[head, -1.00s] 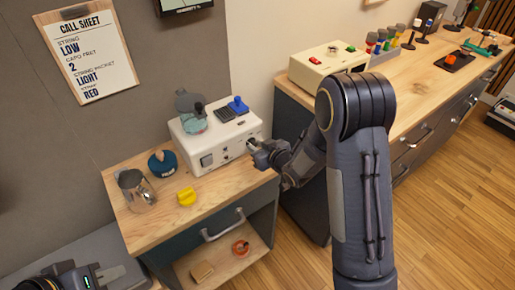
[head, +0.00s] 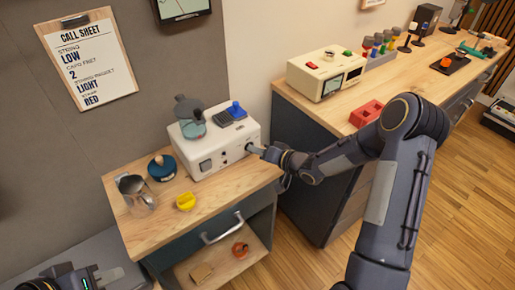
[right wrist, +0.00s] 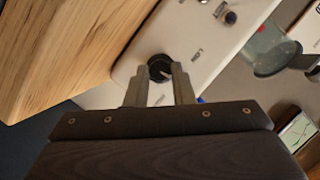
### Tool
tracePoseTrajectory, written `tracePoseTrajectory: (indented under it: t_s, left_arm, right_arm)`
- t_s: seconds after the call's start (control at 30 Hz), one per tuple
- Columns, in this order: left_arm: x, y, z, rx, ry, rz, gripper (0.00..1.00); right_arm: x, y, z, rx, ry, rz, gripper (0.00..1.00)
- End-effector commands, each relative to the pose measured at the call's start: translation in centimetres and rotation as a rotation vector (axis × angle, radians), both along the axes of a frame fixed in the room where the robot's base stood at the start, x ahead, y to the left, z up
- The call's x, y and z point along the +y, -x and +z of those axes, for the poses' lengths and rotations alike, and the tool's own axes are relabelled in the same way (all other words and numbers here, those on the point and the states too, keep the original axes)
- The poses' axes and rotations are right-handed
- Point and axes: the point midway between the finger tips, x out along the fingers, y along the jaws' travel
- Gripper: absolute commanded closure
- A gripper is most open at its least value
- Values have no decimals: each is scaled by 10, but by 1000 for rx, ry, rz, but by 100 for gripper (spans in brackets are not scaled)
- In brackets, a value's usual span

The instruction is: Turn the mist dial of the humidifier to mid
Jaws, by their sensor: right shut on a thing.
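The white box-shaped humidifier (head: 207,160) stands at the back right of the small wooden cabinet. Its black mist dial (right wrist: 159,67) shows on the white panel in the right wrist view, with a label reading "LOW" beside it. My right gripper (right wrist: 161,78) is shut on the dial, one finger on each side. In the head view my right gripper (head: 258,149) reaches the panel's right end and hides the dial. The dial's exact pointer setting is hard to read. My left gripper (head: 100,280) is at the bottom left edge, partly cut off; its jaws are unclear.
A long counter at the right holds a cream device (head: 325,72) and a red block (head: 367,113). A call sheet (head: 88,60) hangs on the wall.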

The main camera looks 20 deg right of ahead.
Motion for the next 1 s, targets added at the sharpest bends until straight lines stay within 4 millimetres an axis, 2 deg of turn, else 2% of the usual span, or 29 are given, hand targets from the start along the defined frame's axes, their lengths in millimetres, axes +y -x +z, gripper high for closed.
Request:
tracePoseTrajectory:
  t_s: [0.3, 0.8, 0.83, 1.0]
  left_arm:
    - [0, 0, 7, 0, 0, 0, 72]
    - [0, 0, 7, 0, 0, 0, 72]
    - [0, 0, 7, 0, 0, 0, 72]
    - [0, 0, 7, 0, 0, 0, 72]
  right_arm:
    - [-1, 0, -1, 37, -99, 0, 100]
    - [-1, 0, -2, 43, -113, 0, 100]
    - [-1, 0, -2, 43, -113, 0, 76]
    - [0, 0, -2, 42, -112, 0, 56]
